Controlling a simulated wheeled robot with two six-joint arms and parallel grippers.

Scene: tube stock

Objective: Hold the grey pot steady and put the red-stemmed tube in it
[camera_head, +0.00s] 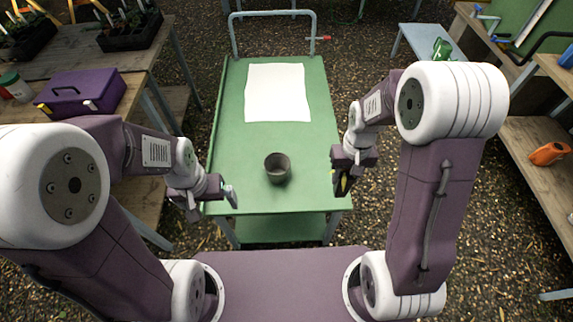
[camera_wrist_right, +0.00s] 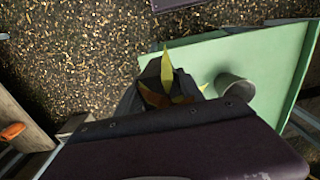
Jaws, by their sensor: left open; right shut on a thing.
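The grey pot (camera_head: 277,175) stands upright on the green cart top, between my two grippers; it also shows in the right wrist view (camera_wrist_right: 233,91). My left gripper (camera_head: 232,194) is open and empty, to the left of the pot and apart from it. My right gripper (camera_head: 342,184) is shut on the red-stemmed tube, to the right of the pot near the cart's right edge. In the right wrist view the tube's yellow-green and reddish-brown leaves (camera_wrist_right: 166,75) show; its stem and body are largely hidden by the dark gripper.
The green cart (camera_head: 232,130) has a white sheet (camera_head: 277,93) at its far end. A purple toolbox (camera_head: 82,93) and plant trays (camera_head: 130,28) stand on benches at left. An orange object (camera_head: 549,153) lies on a shelf at right. The cart top around the pot is clear.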

